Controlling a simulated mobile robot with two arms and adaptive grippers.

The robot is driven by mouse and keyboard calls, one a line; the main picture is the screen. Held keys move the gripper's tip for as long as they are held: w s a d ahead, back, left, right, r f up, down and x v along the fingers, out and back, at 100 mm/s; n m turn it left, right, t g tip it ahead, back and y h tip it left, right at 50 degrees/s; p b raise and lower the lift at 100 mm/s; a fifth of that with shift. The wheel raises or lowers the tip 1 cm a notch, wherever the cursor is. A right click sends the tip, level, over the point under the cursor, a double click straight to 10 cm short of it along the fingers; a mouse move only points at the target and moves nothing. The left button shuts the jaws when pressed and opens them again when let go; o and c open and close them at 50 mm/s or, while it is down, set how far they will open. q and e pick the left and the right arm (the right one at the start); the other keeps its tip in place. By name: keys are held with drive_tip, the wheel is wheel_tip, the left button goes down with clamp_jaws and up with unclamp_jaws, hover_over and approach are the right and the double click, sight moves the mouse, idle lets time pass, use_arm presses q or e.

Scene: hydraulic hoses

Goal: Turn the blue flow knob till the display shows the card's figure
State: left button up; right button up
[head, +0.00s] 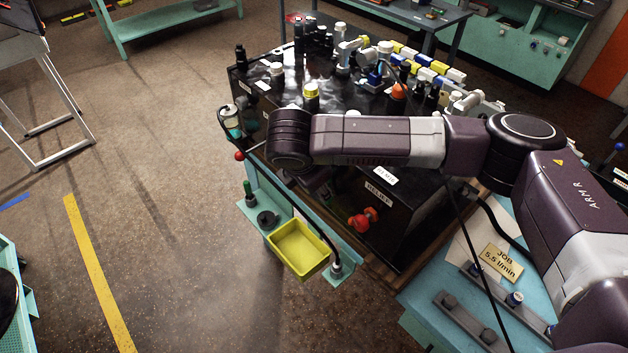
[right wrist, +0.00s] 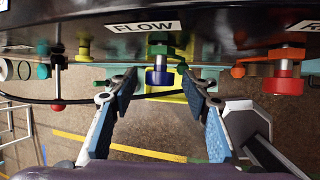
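The blue flow knob (right wrist: 159,77) sticks out below the FLOW label (right wrist: 145,27) in the right wrist view. My right gripper (right wrist: 159,88) is open, with one blue-padded finger on each side of the knob's line. The tips are near the knob and the pads stand clear of it. In the head view my right arm hides the knob and gripper. The job card (head: 500,262) reads 5.5 l/min and lies on the bench at the lower right. I cannot make out the display in either view. My left gripper is not in view.
A red relief knob (right wrist: 283,86) on an orange fitting is right of the flow knob. A red-tipped lever (right wrist: 57,105) is at the left. A yellow tray (head: 299,249) sits on a shelf in front of the black unit (head: 410,225). Open floor lies left.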

drive_tip(key=c, duration=1.1)
drive_tip(key=shift+s+f, duration=0.1)
drive_tip(key=shift+s+d+f+m+t+y+b, duration=0.15)
drive_tip(key=shift+m+t+y+b, duration=0.25)
drive_tip(key=shift+t+y+b, duration=0.9)
drive_tip(key=shift+s+d+f+m+t+y+b, duration=0.1)
drive_tip(key=shift+m+t+y+b, duration=0.35)
drive_tip(key=shift+t+b, duration=1.55)
drive_tip(key=shift+g+b, duration=0.45)
drive_tip(key=shift+g, duration=0.05)
drive_tip(key=o, duration=1.2)
drive_tip(key=shift+r, duration=0.1)
